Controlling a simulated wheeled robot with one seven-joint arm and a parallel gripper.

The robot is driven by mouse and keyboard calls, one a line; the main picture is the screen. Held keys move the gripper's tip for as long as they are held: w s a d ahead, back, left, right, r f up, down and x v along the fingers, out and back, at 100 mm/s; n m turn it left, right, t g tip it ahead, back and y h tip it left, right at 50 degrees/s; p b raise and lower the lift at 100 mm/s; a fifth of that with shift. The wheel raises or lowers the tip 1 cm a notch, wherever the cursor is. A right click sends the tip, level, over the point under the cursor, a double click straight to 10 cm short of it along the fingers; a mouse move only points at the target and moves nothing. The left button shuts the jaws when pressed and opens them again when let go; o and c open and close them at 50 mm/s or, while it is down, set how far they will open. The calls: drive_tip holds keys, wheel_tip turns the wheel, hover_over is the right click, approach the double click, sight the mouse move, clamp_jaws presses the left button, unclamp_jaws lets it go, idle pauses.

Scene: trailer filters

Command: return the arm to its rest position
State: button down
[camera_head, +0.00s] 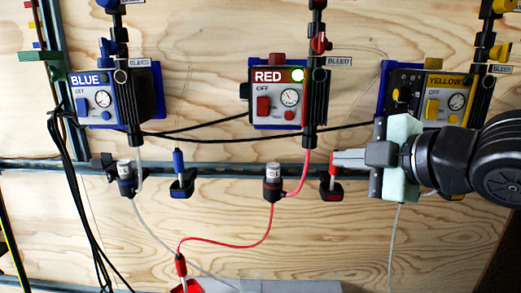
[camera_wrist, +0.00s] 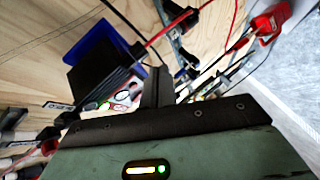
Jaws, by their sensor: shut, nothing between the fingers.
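My gripper (camera_head: 348,158) reaches in from the right in the head view, its pale green body in front of the lower part of the yellow unit. Its fingers are shut and empty, pointing left. The tips overlap the red-topped plug in the red-marked holder (camera_head: 331,188) on the rail; I cannot tell whether they touch. In the wrist view the closed fingers (camera_wrist: 156,84) stick up from the dark gripper edge. My arm is still stretched out in front of the wall.
A plywood wall carries the BLUE unit (camera_head: 102,98), RED unit (camera_head: 277,97) and YELLOW unit (camera_head: 448,98). A metal rail (camera_head: 225,169) holds a blue plug (camera_head: 178,160) and a small filter (camera_head: 272,183). A red hose (camera_head: 235,246) and black cables hang in front.

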drive_tip(key=s+f+m+g+h, duration=0.7)
drive_tip(key=s+f+m+g, duration=0.45)
drive_tip(key=s+f, duration=0.55)
wheel_tip(320, 180, up, 20)
drive_tip(key=s+m+p, duration=0.1)
drive_tip(key=s+p, duration=0.1)
drive_tip(key=p, duration=1.9)
drive_tip(key=shift+s+r, duration=0.15)
drive_tip(key=shift+r, duration=0.1)
